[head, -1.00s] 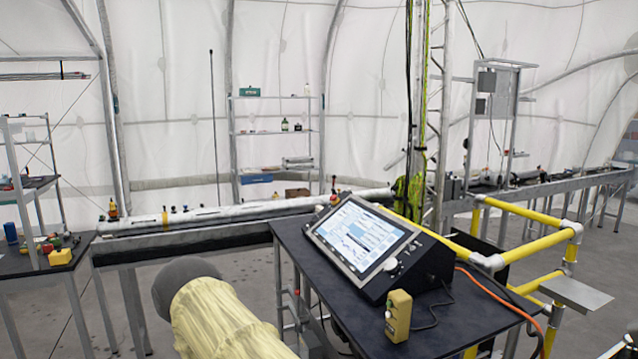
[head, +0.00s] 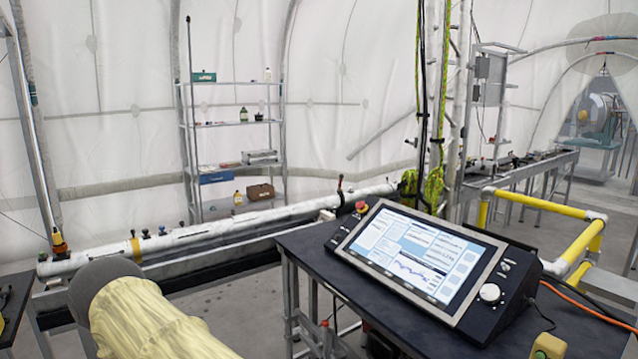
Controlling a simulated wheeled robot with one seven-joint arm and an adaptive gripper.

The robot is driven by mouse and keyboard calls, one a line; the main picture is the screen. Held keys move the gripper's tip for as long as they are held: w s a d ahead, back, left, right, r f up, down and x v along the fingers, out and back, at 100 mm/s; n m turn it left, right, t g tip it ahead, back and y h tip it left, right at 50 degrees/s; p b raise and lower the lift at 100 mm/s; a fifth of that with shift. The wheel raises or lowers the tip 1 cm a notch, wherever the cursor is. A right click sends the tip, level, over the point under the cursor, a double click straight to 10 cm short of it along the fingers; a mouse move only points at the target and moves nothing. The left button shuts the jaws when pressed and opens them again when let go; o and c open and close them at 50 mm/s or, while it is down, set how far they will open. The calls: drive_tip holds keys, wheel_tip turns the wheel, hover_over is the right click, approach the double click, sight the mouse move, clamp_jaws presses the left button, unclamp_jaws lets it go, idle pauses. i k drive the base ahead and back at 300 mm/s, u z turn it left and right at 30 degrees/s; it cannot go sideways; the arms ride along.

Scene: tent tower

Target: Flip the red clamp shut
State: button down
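A long white tube (head: 215,238) lies on a rail bench across the middle of the head view. A small upright piece with a reddish tip (head: 340,184) stands at its right end; it may be the red clamp, but it is too small to tell its state. An orange and dark piece (head: 59,242) stands at the tube's left end. Several small dark knobs and a yellow band (head: 136,247) sit along the tube. My arm, in a pale yellow sleeve, reaches in from the bottom left, in front of the bench. My gripper is not visible.
A dark table (head: 305,250) with a tilted screen console (head: 415,252) stands close at the right, with a red button (head: 361,207) on the console. Yellow railing (head: 548,208) is beyond it. Shelves (head: 232,124) stand behind the tube. Some floor shows between bench and table.

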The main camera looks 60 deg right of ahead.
sight(342, 198)
drive_tip(key=i, duration=0.55)
drive_tip(key=z, duration=1.25)
